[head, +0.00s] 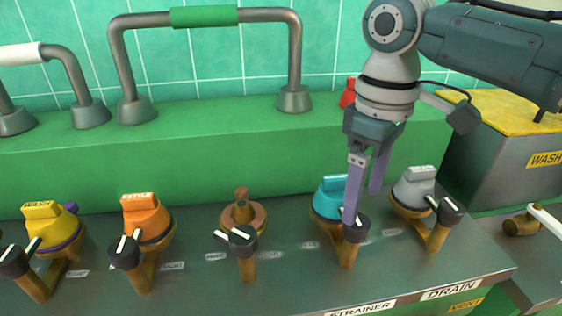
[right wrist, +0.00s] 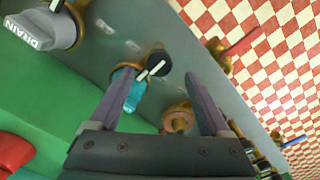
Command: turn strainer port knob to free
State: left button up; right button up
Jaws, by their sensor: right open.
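The strainer port knob (head: 355,232) is a black knob with a white pointer stripe on a brass stem, in front of a teal coupling (head: 329,204), above the STRAINER label (head: 360,309). In the right wrist view the knob (right wrist: 153,64) lies just beyond and between the fingertips, with white marks on its near side. The teal coupling (right wrist: 134,97) is partly behind one finger. My right gripper (head: 364,207) is open, with its purple fingers pointing down over the knob. One fingertip overlaps the knob in the head view; I cannot tell whether they touch.
Similar ports line the panel: a grey DRAIN coupling (head: 413,187) on the right, a bare brown port (head: 243,216), an orange coupling (head: 146,217) and a yellow one (head: 47,226) on the left. A green ledge (head: 230,150) with metal pipes stands behind.

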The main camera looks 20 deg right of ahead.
aim_at(355, 234)
notch_tip(355, 234, down, 5)
jog(key=shift+f+b, duration=0.1)
jog(key=shift+b, duration=0.35)
jog(key=shift+c, duration=0.2)
jog(key=shift+w, duration=0.1)
grip_shut()
